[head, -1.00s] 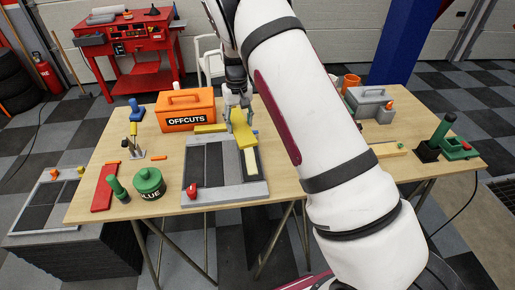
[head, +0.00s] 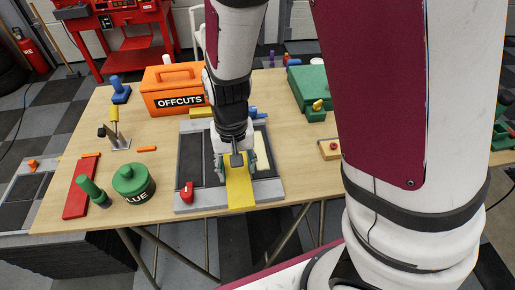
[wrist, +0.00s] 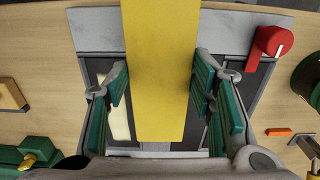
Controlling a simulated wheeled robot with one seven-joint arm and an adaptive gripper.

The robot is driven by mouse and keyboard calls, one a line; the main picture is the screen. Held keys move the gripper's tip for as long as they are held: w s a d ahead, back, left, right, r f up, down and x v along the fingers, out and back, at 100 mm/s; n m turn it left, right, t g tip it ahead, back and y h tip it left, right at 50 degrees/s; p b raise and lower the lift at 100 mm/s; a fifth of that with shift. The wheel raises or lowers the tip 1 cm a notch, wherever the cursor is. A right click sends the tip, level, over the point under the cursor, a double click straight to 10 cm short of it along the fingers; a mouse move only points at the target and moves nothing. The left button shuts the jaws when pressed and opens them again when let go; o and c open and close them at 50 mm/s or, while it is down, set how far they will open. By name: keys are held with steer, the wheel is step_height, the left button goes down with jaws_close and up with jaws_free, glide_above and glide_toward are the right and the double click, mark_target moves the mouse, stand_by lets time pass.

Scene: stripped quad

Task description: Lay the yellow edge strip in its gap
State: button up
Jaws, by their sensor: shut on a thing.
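The yellow edge strip (head: 240,194) is held by my gripper (head: 236,172) over the grey board (head: 268,191), its near end reaching over the board's front edge. In the wrist view the strip (wrist: 160,70) runs lengthwise from the top edge down between the green-padded fingers (wrist: 165,100). The board holds dark tiles (head: 192,150) and a pale yellow piece (head: 261,147) to the right of my gripper. The gap is not clearly visible under the strip and fingers. I cannot tell whether the strip touches the board.
A red knob (head: 187,190) stands at the board's front left corner. A green glue pot (head: 133,184), a red bar (head: 80,190) and an orange OFFCUTS box (head: 181,88) stand left and behind. A green case (head: 308,86) and a wooden block (head: 329,149) are to the right.

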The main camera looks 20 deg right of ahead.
steer(key=shift+s+a, duration=0.2)
steer(key=shift+s, duration=0.65)
steer(key=shift+s+d+f, duration=0.1)
steer(key=shift+s, duration=0.1)
steer(key=b, duration=0.1)
glide_above(259, 149)
steer(key=shift+s+f, duration=0.1)
steer(key=shift+f, duration=2.4)
steer(key=shift+f, duration=0.1)
steer(key=o, duration=1.3)
steer(key=shift+r+p, duration=1.95)
steer(key=shift+r, duration=2.05)
